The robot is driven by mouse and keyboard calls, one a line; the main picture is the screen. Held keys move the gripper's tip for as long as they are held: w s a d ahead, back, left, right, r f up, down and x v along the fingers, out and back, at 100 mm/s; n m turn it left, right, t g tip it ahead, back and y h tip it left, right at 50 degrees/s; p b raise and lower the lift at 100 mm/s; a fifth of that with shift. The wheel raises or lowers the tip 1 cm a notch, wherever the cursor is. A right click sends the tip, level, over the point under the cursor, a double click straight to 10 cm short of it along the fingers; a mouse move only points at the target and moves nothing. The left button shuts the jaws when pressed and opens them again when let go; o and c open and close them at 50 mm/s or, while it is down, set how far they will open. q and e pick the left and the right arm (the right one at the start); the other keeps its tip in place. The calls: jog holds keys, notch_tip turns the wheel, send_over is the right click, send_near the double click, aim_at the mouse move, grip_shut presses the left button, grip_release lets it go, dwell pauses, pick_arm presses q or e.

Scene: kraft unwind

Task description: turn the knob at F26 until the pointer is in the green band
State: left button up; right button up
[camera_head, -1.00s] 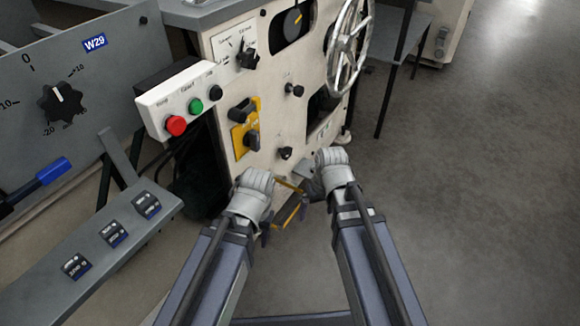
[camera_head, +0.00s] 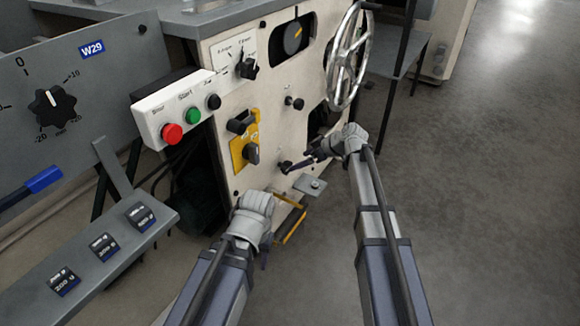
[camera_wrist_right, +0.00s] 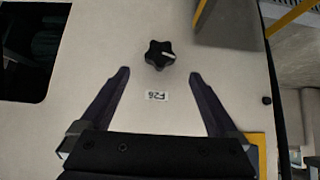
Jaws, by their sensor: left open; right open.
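The black lobed knob (camera_wrist_right: 159,54) with a white mark sits on the cream panel, beside the F26 label (camera_wrist_right: 157,96) in the right wrist view. In the head view the knob (camera_head: 285,167) is low on the machine front, partly hidden by my right gripper (camera_head: 303,163). My right gripper (camera_wrist_right: 159,76) is open, its fingertips on either side just short of the knob, not visibly touching it. My left gripper (camera_head: 266,243) is open and empty, low in front of the machine. I cannot make out a pointer in a green band.
A handwheel (camera_head: 347,55) stands above right. A yellow-plated switch (camera_head: 251,153) and a button box (camera_head: 172,133) are to the left. A yellow-edged step (camera_head: 291,222) is below. The floor at right is clear.

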aim_at(289, 166)
jog(key=b+x, duration=0.4)
jog(key=x, duration=0.3)
jog(key=shift+d+b, duration=0.15)
jog(key=shift+b, duration=0.2)
jog(key=shift+a+f, duration=0.15)
jog(key=shift+a, duration=0.1)
jog(key=c, duration=1.4)
